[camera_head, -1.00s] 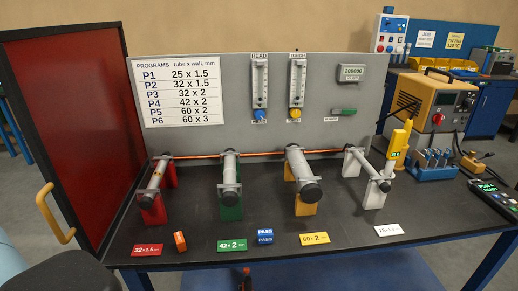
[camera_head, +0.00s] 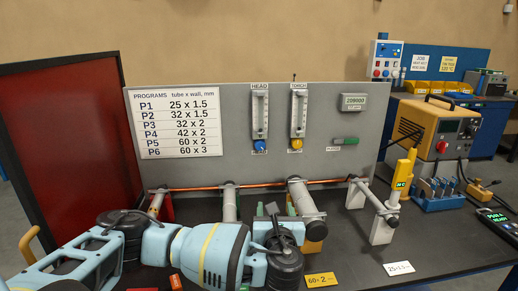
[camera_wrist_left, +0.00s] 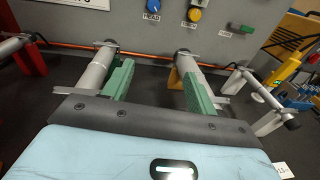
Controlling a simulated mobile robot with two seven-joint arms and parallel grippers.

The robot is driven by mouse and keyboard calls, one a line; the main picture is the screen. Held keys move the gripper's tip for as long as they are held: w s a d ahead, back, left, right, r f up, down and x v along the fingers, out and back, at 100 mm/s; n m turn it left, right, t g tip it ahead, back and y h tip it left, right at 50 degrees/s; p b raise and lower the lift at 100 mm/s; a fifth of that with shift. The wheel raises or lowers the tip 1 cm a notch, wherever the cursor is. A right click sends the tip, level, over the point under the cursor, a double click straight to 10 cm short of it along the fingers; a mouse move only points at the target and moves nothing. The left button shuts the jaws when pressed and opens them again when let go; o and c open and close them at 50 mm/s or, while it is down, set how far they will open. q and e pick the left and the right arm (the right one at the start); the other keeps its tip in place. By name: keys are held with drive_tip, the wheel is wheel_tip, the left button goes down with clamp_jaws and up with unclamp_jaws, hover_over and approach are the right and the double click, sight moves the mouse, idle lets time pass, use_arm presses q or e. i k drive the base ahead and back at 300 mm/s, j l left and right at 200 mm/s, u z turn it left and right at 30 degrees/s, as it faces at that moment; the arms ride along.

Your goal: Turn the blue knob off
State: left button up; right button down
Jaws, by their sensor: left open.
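The blue knob (camera_head: 259,146) is at the foot of the HEAD flowmeter (camera_head: 260,112) on the grey back panel. It also shows at the top edge of the left wrist view (camera_wrist_left: 153,5). My left gripper (camera_head: 275,209) is in front of the panel, low over the bench, below and apart from the knob. In the left wrist view its two green fingers (camera_wrist_left: 158,88) are spread wide with nothing held between them. The knob's pointer is too small to read. My right gripper is not in view.
A yellow knob (camera_head: 297,144) sits just right of the blue one, under the TORCH flowmeter (camera_head: 298,111). A green handle (camera_head: 345,141) is farther right. Grey tubes on stands (camera_head: 304,200) and a copper-coloured rod (camera_head: 260,184) lie between gripper and panel.

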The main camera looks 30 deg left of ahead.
sight(260, 145)
drive_tip(key=i+j, duration=1)
